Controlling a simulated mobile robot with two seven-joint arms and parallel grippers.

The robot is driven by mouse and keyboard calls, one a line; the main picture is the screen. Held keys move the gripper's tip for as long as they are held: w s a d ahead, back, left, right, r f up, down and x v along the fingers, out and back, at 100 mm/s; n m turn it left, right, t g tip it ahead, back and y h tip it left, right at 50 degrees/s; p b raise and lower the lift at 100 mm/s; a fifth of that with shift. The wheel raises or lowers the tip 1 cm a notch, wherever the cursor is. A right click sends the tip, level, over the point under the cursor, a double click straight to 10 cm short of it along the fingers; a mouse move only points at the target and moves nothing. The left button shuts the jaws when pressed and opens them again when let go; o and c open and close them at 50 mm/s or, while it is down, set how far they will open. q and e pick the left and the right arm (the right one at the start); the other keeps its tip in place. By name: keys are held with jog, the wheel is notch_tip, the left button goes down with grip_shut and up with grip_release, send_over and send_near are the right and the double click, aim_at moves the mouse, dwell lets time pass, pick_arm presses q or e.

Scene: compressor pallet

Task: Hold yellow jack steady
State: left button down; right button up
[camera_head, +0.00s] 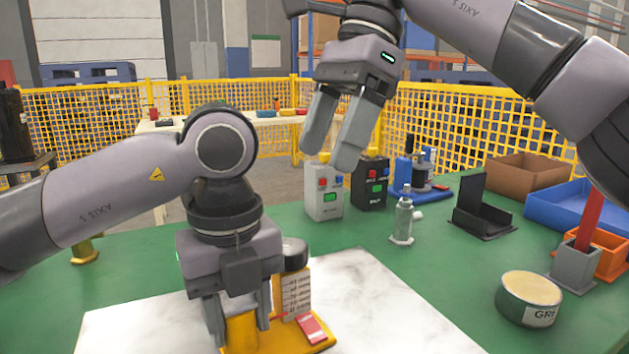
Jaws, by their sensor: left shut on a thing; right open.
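The yellow jack (242,330) stands upright on the white sheet at the front of the green table. Its yellow body shows between the fingers of my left gripper (240,325), which is shut on it from above. The gripper and wrist hide the jack's upper part. My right gripper (335,145) is open and empty, raised above the table in front of the white and black control boxes.
A white control box (323,193) and a black one (370,184) stand behind. A silver bottle-like part (403,220), black bracket (482,215), grease tin (528,299), grey holder (573,268), blue tray (570,206) and brown bin (527,172) occupy the right. The white sheet (375,305) has free room.

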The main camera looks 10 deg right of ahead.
aim_at(291, 245)
jog(key=shift+n, duration=0.4)
jog(key=x, duration=1.2)
jog(key=c, duration=1.1)
